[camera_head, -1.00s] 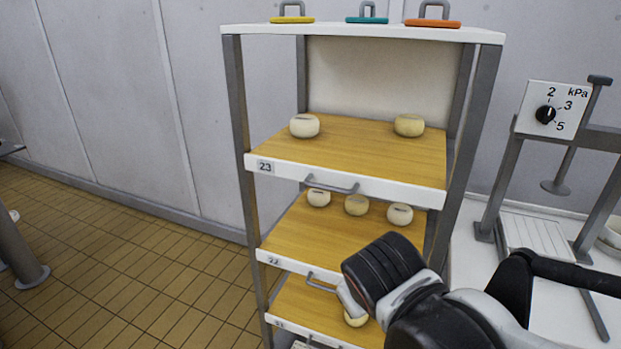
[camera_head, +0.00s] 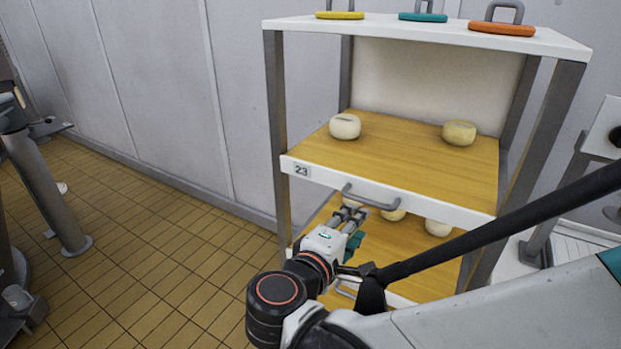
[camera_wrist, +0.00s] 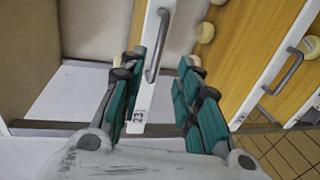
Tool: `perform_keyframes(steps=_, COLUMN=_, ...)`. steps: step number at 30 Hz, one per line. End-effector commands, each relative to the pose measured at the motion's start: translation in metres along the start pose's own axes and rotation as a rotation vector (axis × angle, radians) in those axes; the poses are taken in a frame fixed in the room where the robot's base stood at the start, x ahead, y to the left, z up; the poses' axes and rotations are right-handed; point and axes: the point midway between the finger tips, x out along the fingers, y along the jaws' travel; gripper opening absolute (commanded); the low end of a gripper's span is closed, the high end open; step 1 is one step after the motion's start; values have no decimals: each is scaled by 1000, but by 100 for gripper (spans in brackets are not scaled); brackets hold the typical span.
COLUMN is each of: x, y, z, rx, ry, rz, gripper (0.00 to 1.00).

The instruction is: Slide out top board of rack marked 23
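The top board (camera_head: 415,170) has a wooden surface, a white front edge with the label 23 (camera_head: 301,170) and a grey bar handle (camera_head: 372,201). Two round pale cheeses, one left (camera_head: 345,126) and one right (camera_head: 459,133), rest on it. In the wrist view the label (camera_wrist: 139,116) and handle (camera_wrist: 157,48) show between the fingers. My gripper (camera_head: 357,213) is open, with its fingertips close to the left part of the handle; I cannot tell whether they touch it. The wrist view shows the two teal-padded fingers of my gripper (camera_wrist: 159,66) apart, on either side of the handle.
The grey-posted rack (camera_head: 277,110) has a white top with yellow (camera_head: 340,15), teal (camera_head: 423,17) and orange (camera_head: 502,28) handled pieces. A lower board (camera_head: 400,245) holds several cheeses. A gauge stand is at right. Tiled floor (camera_head: 160,250) is open at left.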

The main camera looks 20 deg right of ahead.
Motion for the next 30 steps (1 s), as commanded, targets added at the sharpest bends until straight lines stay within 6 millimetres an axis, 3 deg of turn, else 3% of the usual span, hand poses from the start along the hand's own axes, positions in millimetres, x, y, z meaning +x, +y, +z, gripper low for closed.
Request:
perform_keyframes(steps=1, x=11, y=1, z=-13, rx=2, ry=-9, rz=0, gripper=31)
perform_keyframes(steps=21, x=102, y=0, z=-14, rx=1, ry=-2, rz=-2, gripper=31)
perform_keyframes(steps=30, x=119, y=2, z=-15, rx=2, ry=0, rz=-2, gripper=31)
